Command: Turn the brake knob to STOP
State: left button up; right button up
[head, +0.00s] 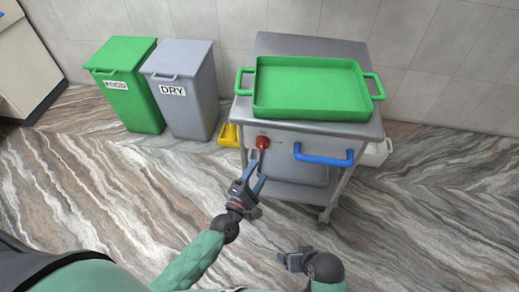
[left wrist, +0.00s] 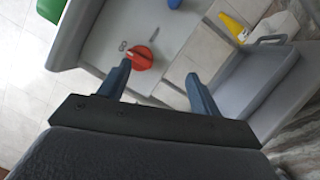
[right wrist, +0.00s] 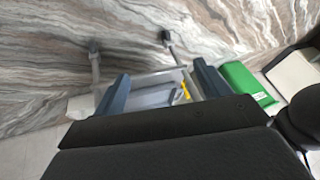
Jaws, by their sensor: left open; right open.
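The red brake knob (head: 262,142) sits on the front panel of the metal cart (head: 318,128), near its left side. My left gripper (head: 257,178) is open just in front of and below the knob. In the left wrist view its fingers (left wrist: 158,80) are spread, with the knob close to one fingertip; I cannot tell if they touch. My right gripper (head: 284,259) is low in front of the cart, open and empty; its fingers show in the right wrist view (right wrist: 160,82).
A green tray (head: 310,88) rests on the cart top. A blue handle (head: 324,155) sticks out to the right of the knob. A green FOOD bin (head: 128,90) and a grey DRY bin (head: 184,95) stand left. A yellow object (head: 229,135) lies beside the cart. The front floor is clear.

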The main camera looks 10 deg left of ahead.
aim_at(262, 145)
pick_arm(q)
jog(key=shift+w+a+r+n+t+y+p, duration=0.1)
jog(key=shift+w+r+n+t+y+p, duration=0.15)
jog(key=shift+w+r+n, duration=0.7)
jog(key=shift+w+a+r+n+t+y+p, duration=0.15)
jog(key=shift+w+n+y+p, duration=0.2)
jog(key=shift+w, duration=1.25)
jog(key=shift+w+d+r+n+t+y+p, duration=0.15)
jog(key=shift+w+r+n+y+p, duration=0.35)
jog(key=shift+w, duration=0.8)
pick_arm(e)
notch_tip(262, 145, up, 6)
jog(key=d, duration=0.1)
jog(key=shift+s+d+r+g, duration=0.2)
jog(key=shift+s+g, duration=0.1)
jog(key=shift+s, duration=0.05)
pick_arm(q)
jog(key=shift+a+f, duration=0.1)
jog(key=shift+c, duration=0.4)
